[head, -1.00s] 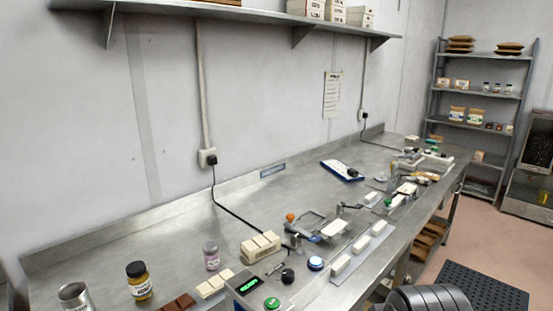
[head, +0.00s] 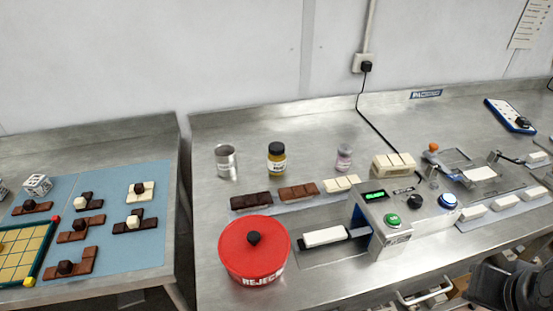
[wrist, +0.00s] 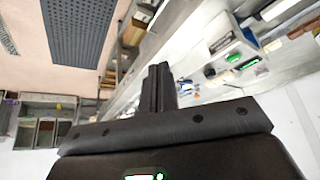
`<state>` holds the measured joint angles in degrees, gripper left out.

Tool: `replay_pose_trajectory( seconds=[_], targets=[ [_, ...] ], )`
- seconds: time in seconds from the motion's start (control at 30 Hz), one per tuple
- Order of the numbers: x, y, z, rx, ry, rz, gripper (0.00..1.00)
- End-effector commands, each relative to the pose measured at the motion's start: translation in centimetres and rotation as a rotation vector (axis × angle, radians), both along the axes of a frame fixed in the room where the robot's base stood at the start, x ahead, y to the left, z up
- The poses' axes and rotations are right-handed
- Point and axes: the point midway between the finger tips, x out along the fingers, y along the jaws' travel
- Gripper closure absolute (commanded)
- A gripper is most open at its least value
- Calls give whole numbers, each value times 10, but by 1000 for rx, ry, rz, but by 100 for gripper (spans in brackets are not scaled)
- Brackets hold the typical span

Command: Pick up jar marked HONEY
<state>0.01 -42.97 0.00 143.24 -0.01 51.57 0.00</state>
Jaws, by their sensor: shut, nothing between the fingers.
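A jar with a black lid and yellow contents (head: 277,165) stands upright at the back of the steel bench. It has a white label, too small for me to read. It stands between a metal tin (head: 226,163) and a small jar with a pale lilac lid (head: 344,158). I cannot read HONEY on any of them. My gripper (wrist: 158,70) is shut and empty in the wrist view, above the floor and bench edge, apart from the jars. No jar can be made out in the wrist view.
A red REJECT pot (head: 252,262) stands at the bench front. Chocolate bars (head: 298,192) lie before the jars. A machine with buttons (head: 390,222) stands right of them. A gap separates the left table with a blue mat (head: 110,255). A black cable (head: 375,130) runs behind.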

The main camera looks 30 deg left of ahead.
Motion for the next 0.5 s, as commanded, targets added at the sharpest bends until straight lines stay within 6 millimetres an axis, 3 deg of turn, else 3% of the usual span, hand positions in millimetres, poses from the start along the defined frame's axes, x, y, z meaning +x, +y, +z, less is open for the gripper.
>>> replay_pose_trajectory(
  seconds=[0.3,0.5],
  targets=[
    [0,0,0,0,0,0,99],
    [0,0,0,0,0,0,83]
  ],
)
